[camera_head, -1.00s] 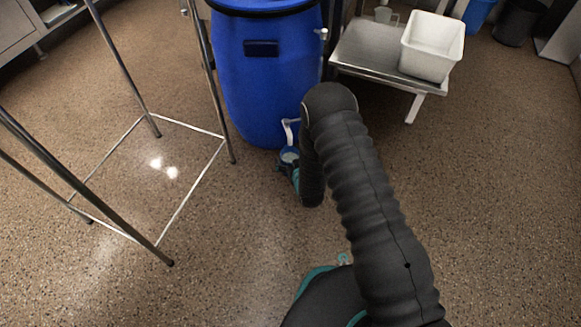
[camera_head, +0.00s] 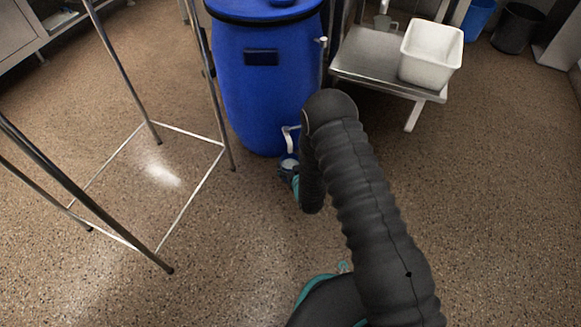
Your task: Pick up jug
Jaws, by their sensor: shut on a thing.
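My gripper (camera_head: 288,168) is low in front of the blue barrel, mostly hidden behind my arm's dark sleeve. It is shut on a pale thing whose white, bent handle (camera_head: 290,138) shows just above it. This looks like the jug. Its body is mostly hidden, and the fingers cannot be seen clearly. Another small pale vessel with a handle (camera_head: 384,22) stands at the back of the metal table.
The blue barrel (camera_head: 262,100) stands right behind my gripper. A metal table (camera_head: 365,55) with a white bin (camera_head: 430,55) is at the back right. A thin metal frame (camera_head: 190,212) stands at left. The floor at right (camera_head: 500,200) is clear.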

